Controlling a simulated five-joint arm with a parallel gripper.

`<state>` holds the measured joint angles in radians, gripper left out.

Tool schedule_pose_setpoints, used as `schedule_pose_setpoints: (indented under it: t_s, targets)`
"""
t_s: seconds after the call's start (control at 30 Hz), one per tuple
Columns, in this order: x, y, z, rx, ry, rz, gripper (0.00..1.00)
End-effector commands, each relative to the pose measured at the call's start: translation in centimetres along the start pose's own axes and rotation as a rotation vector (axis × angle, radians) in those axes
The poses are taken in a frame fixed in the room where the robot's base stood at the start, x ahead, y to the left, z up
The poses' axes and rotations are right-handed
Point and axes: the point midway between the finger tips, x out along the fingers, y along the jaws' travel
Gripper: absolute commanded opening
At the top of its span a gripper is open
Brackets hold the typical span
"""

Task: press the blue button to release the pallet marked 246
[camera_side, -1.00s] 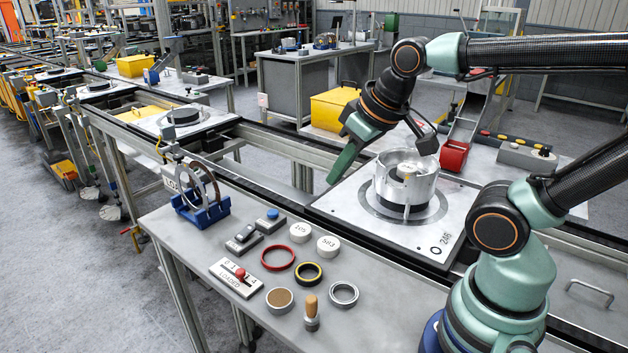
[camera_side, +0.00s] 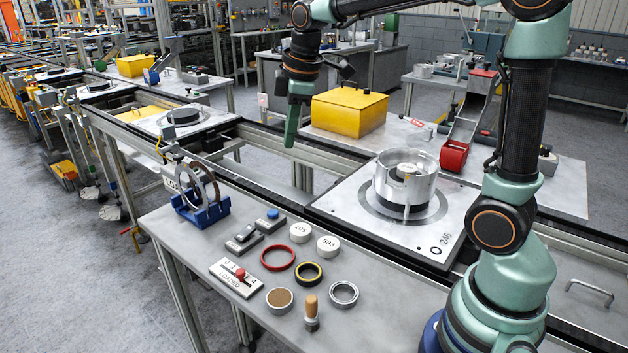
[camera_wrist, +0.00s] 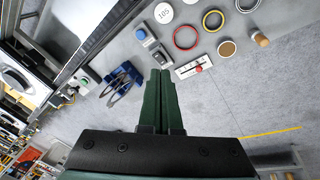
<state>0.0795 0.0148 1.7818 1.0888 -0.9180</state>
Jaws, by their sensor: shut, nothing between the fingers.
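The blue button (camera_side: 273,214) sits on a small grey box on the front table, beside a grey rocker switch (camera_side: 245,234). It also shows in the wrist view (camera_wrist: 141,34), above the tips of my gripper. The pallet marked 246 (camera_side: 425,238) lies on the conveyor at the right and bears a metal clutch housing (camera_side: 405,182). My gripper (camera_side: 290,143) is shut and empty. It points down, high over the conveyor, behind and above the button and clear of it. In the wrist view its green fingers (camera_wrist: 160,72) lie together.
On the front table are a blue stand with rings (camera_side: 202,213), a red-knobbed lever plate (camera_side: 238,277), a red ring (camera_side: 277,258), white discs 105 and 583 (camera_side: 328,246) and a wooden-handled stamp (camera_side: 311,312). A yellow box (camera_side: 350,112) stands behind the conveyor.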

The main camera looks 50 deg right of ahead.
Motion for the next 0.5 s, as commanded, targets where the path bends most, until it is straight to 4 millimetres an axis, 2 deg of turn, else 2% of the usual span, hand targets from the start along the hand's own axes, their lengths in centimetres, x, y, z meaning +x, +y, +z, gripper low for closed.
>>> schedule_pose_setpoints:
  t_s: [0.2, 0.5]
  targets:
    - [3.3, 3.5, -1.2, -0.242, -0.042, -0.062, 0.00]
    - [8.5, 7.2, -1.9, -0.561, -0.064, -0.151, 0.00]
